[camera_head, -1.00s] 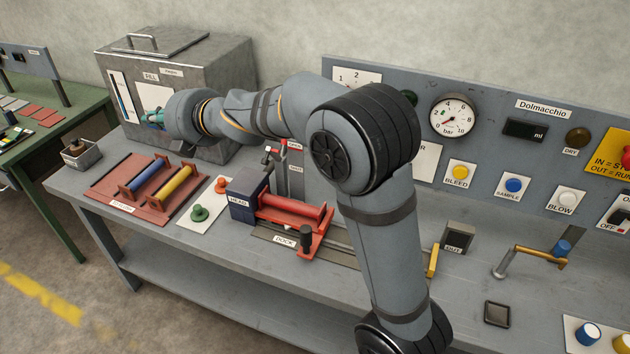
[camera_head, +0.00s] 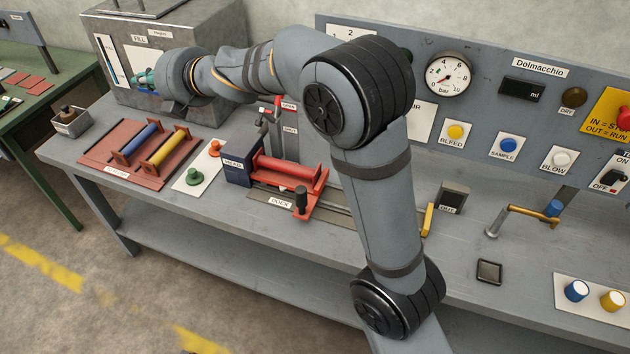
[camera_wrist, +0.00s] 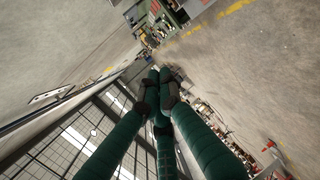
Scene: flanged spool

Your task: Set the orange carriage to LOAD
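The orange-red carriage (camera_head: 312,205) sits on a dark rail on the bench, with a black knob at its front and a red roller above. A "DOCK" label (camera_head: 281,203) lies in front of it and a dark blue block marked "HEAD" (camera_head: 237,168) stands at its left end. I cannot make out a LOAD mark. My gripper (camera_head: 143,77) is far to the upper left, in front of the grey FILL box, well apart from the carriage. In the wrist view its green fingers (camera_wrist: 158,86) come together at the dark tips, with nothing seen between them.
My arm crosses above the bench to the right of the carriage. A red tray (camera_head: 92,158) with blue and yellow rollers and a white plate (camera_head: 190,181) with green and orange knobs lie left.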

